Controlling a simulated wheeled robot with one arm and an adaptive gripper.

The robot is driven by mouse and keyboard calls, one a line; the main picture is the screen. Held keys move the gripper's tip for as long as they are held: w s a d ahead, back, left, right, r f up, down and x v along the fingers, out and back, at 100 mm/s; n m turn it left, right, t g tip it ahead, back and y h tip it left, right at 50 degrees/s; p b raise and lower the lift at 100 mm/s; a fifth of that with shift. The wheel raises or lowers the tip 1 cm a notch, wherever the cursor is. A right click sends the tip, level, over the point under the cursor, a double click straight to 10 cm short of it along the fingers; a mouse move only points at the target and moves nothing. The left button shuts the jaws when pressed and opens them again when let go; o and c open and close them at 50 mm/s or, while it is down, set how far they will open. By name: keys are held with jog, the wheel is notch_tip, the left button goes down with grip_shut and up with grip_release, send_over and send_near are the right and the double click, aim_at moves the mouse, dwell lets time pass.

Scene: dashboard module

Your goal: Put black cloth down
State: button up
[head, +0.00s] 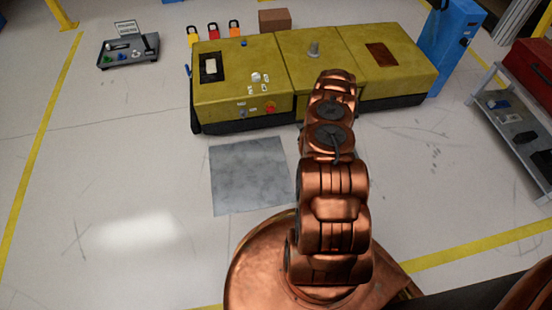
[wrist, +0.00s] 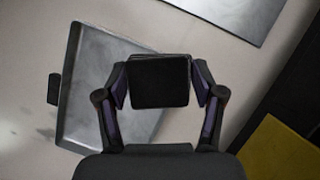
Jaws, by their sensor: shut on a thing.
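The black cloth (wrist: 160,88) shows in the wrist view as a dark, flat, roughly square piece. My gripper (wrist: 160,72) is shut on it, with one finger at each side edge. The cloth is held above a shallow grey tray (wrist: 88,75), which lies tilted in the picture and is partly covered by the cloth and my gripper. I cannot tell the height of the gap. In the head view my own arm hides the gripper and the cloth.
A grey mat (head: 250,175) lies on the floor before the yellow console (head: 240,75); a mat edge also shows in the wrist view (wrist: 235,12). A grey shelf cart (head: 510,120) stands right, a blue cabinet (head: 450,40) behind. The floor at left is mostly clear.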

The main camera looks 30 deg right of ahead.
jog(key=shift+s+d+f, duration=0.25)
jog(key=shift+s+f, duration=0.3)
jog(key=shift+s+d+f, duration=0.2)
jog(key=shift+s+f, duration=0.3)
jog(key=shift+f, duration=0.05)
jog(key=shift+a+f, duration=0.15)
jog(key=shift+f, duration=0.05)
jog(key=b, duration=0.5)
send_over(273, 160)
jog(key=d, duration=0.2)
jog(key=shift+s+f, duration=0.35)
jog(key=shift+f, duration=0.3)
jog(key=shift+w+d+b+x, duration=0.15)
jog(key=shift+b+x, duration=0.3)
jog(key=shift+x, duration=0.45)
jog(key=shift+w+d+b+x, duration=0.15)
jog(key=shift+b+x, duration=0.3)
jog(key=shift+x, duration=0.4)
jog(key=shift+a+f, duration=0.1)
jog(key=shift+f, duration=0.2)
jog(key=o, duration=1)
jog(key=shift+r, duration=0.15)
